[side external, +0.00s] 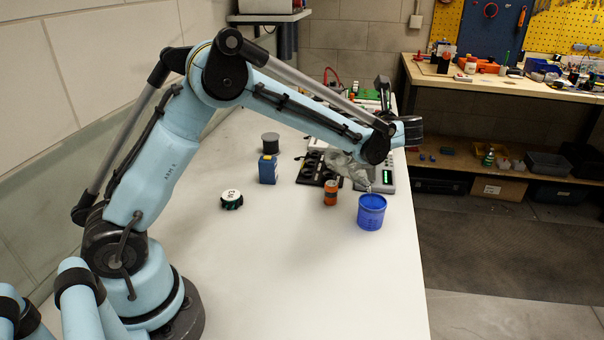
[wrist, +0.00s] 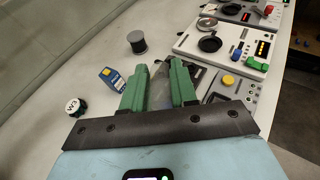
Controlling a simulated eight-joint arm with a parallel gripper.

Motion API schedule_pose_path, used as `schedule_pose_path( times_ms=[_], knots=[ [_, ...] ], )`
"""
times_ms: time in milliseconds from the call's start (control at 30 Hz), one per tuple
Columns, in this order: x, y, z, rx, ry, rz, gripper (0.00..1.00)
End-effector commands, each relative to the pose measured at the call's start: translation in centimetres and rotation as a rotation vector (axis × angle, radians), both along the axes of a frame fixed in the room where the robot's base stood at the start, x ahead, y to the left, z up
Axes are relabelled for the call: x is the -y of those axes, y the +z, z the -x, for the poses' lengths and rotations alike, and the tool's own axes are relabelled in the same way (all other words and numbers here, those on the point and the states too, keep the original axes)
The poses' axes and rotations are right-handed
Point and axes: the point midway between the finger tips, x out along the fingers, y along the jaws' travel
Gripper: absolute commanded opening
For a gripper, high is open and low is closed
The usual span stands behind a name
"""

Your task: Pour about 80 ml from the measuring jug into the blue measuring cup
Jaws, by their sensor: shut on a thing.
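The blue measuring cup (side external: 371,213) stands upright on the white bench in the side view, near the bench's right edge. The clear measuring jug (side external: 347,167) is held tilted above and slightly left of the cup, with its lower right end over the cup's rim. A faint pale streak shows just above the cup; I cannot tell whether liquid is running. In the wrist view, my gripper's green fingers (wrist: 158,72) are shut on the jug, which shows as a grey see-through shape (wrist: 159,92) between them. The level inside the cup is hidden.
An orange can (side external: 330,193) stands just left of the cup. A blue box (side external: 268,169), a dark spool (side external: 270,143) and a white-topped round item (side external: 231,199) lie further left. Bench instruments (wrist: 225,48) fill the back. The bench front is clear.

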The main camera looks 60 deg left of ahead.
Motion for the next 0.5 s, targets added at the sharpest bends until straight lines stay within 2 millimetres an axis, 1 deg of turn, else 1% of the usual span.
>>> schedule_pose_path(
  times_ms=[67,133,200,267,333,500],
  knots=[
    [-0.2,0.1,0.0,-0.002,0.001,0.011,0.00],
    [-1.3,0.2,0.0,-0.012,0.006,0.088,0.00],
    [-2.4,0.1,-0.2,-0.027,0.007,0.202,0.00],
    [-3.0,-0.2,-0.3,-0.037,0.006,0.280,0.00],
    [-3.2,0.0,-0.4,-0.045,0.002,0.324,0.00],
    [-3.4,0.2,-0.5,-0.050,0.001,0.358,0.00]
  ],
)
